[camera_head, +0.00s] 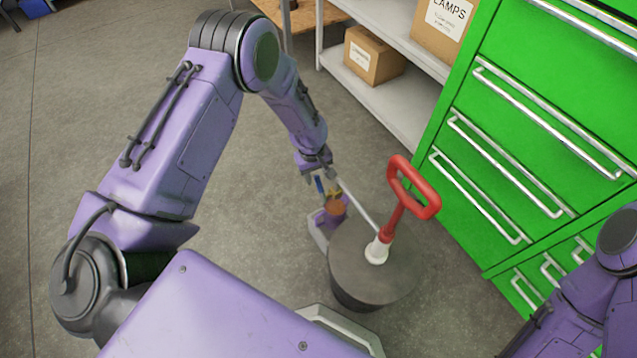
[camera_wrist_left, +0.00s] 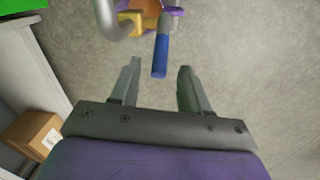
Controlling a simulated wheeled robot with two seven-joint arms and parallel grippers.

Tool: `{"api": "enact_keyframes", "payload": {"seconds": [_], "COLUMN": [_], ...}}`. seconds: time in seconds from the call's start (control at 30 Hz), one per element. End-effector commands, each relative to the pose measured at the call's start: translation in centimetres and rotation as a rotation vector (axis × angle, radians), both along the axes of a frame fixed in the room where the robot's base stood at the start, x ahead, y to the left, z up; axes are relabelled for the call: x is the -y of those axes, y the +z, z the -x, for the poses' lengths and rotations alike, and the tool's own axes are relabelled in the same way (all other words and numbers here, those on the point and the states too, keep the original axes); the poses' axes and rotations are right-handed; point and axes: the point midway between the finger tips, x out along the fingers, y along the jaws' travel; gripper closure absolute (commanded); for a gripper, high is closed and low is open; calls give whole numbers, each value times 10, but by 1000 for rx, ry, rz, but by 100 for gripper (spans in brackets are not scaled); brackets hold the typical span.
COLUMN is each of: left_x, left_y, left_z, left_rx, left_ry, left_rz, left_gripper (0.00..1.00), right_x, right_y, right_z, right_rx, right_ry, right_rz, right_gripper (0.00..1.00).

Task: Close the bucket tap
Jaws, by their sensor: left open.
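A dark grey bucket (camera_head: 372,270) with a red-handled pump (camera_head: 414,187) stands on the floor. The tap's blue handle (camera_head: 320,186) shows beside the bucket. In the left wrist view the blue handle (camera_wrist_left: 160,55) points down toward the gap between the fingers, with a yellow fitting (camera_wrist_left: 131,23) and a grey curved pipe (camera_wrist_left: 108,18) next to it. My left gripper (camera_head: 322,178) is open at the tap. In the left wrist view its fingers (camera_wrist_left: 157,78) are apart and the handle's tip is near the gap; contact cannot be told. My right gripper is out of view.
An orange part (camera_head: 337,207) sits under the tap near a purple piece. A green drawer cabinet (camera_head: 505,130) with silver handles stands at right. A shelf (camera_head: 380,95) holds cardboard boxes (camera_head: 374,56). Grey floor is free at left.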

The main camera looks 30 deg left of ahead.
Motion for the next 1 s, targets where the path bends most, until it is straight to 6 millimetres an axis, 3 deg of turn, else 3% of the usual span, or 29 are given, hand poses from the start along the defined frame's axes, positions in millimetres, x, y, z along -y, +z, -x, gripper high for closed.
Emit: {"api": "enact_keyframes", "payload": {"seconds": [0.03, 0.2, 0.53, 0.57, 0.7, 1.0], "left_x": [1, 3, 3, 3, 3, 3], "left_y": [-14, -38, -45, -45, -45, -46], "left_z": [0, -3, -4, -4, -3, -3], "left_rx": [-1, 1, 1, 1, 2, -8], "left_ry": [-1, -1, -1, -1, -2, -2], "left_rz": [0, 1, 0, 0, 0, 14], "left_gripper": [54, 54, 54, 57, 100, 100], "right_x": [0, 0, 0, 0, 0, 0], "right_y": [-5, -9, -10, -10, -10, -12], "right_z": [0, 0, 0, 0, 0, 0], "right_rx": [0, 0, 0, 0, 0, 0], "right_ry": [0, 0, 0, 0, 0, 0], "right_rz": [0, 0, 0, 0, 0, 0], "right_gripper": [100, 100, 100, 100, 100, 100]}}
